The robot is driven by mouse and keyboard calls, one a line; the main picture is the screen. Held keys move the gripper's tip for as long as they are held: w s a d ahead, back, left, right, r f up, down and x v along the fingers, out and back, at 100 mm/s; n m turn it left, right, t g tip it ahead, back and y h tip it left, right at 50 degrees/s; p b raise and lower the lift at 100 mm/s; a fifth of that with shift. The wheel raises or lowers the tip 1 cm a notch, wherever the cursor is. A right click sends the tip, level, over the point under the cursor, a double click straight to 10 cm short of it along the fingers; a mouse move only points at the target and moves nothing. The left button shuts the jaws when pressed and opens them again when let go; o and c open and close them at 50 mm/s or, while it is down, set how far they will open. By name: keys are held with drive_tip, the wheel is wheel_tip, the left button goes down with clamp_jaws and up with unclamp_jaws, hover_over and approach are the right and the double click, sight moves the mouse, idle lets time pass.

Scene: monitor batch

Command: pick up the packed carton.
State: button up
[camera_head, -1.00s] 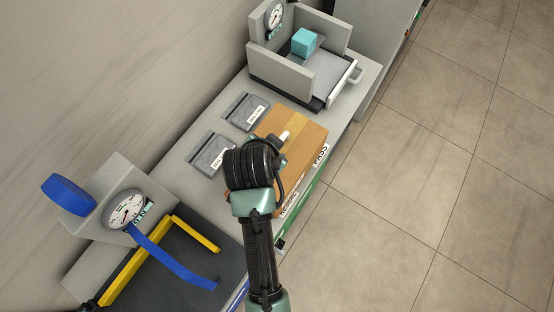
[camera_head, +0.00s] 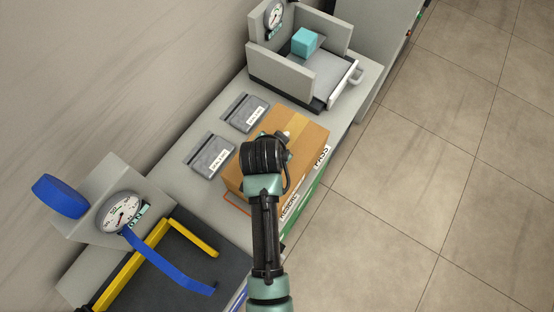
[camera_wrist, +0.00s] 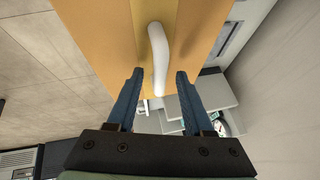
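The packed carton (camera_head: 308,131) is a brown box with a lighter tape strip, standing on the grey bench near its front edge. A white handle (camera_wrist: 158,48) rises from its top face. My gripper (camera_wrist: 158,75) is open in the wrist view, with one dark blue finger on each side of the handle's near end. The fingers appear apart from the handle, and I cannot tell the remaining height. In the head view my wrist covers the carton's left part and most of the gripper.
Two grey labelled plates (camera_head: 245,112) (camera_head: 209,155) lie left of the carton. A grey open-topped fixture (camera_head: 281,77) with a teal cube (camera_head: 304,41) stands beyond it. A dial gauge (camera_head: 120,213) and yellow bars (camera_head: 134,266) are nearer. The floor at right is clear.

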clamp_jaws()
idle(1.1)
drive_tip(key=shift+r, duration=0.1)
